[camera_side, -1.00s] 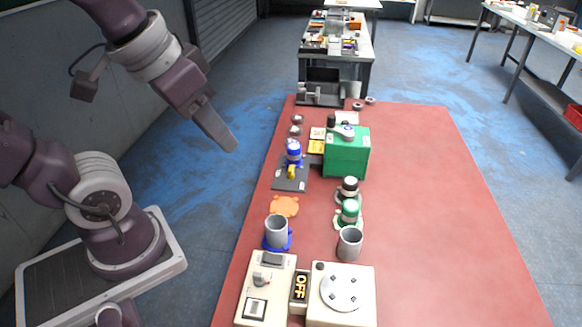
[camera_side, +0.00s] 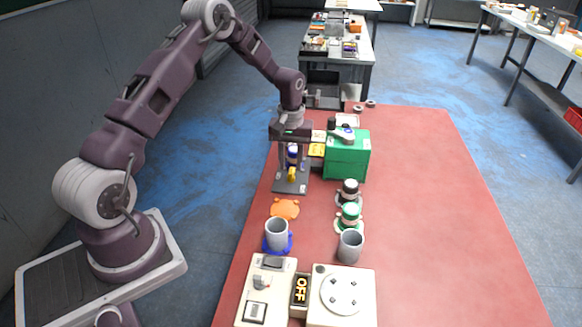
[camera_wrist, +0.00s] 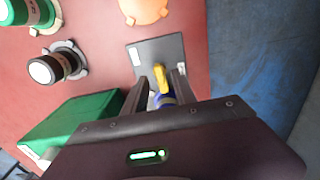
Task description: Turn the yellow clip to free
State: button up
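The yellow clip (camera_side: 292,174) stands on a dark grey plate (camera_side: 282,188), in front of a blue and white cylinder (camera_side: 293,155). In the wrist view, the clip (camera_wrist: 161,78) is long and narrow and lies just beyond the fingertips. My gripper (camera_side: 292,162) points down over the plate. In the wrist view, its two fingers (camera_wrist: 161,88) are spread apart, with the blue cylinder (camera_wrist: 163,100) partly visible between them. I cannot tell whether a finger touches the cylinder. The gripper body hides the cylinder's rest.
A green box (camera_side: 346,160) stands close to the right of my gripper. An orange piece (camera_side: 285,208), two grey cups, (camera_side: 277,232) and (camera_side: 350,245), and two capped bottles on stands (camera_side: 349,192) lie nearer. A panel reads OFF (camera_side: 300,289). The red table's right side is clear.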

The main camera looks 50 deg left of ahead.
notch_tip(320, 180, down, 2)
jog(key=shift+f, duration=0.1)
grip_shut()
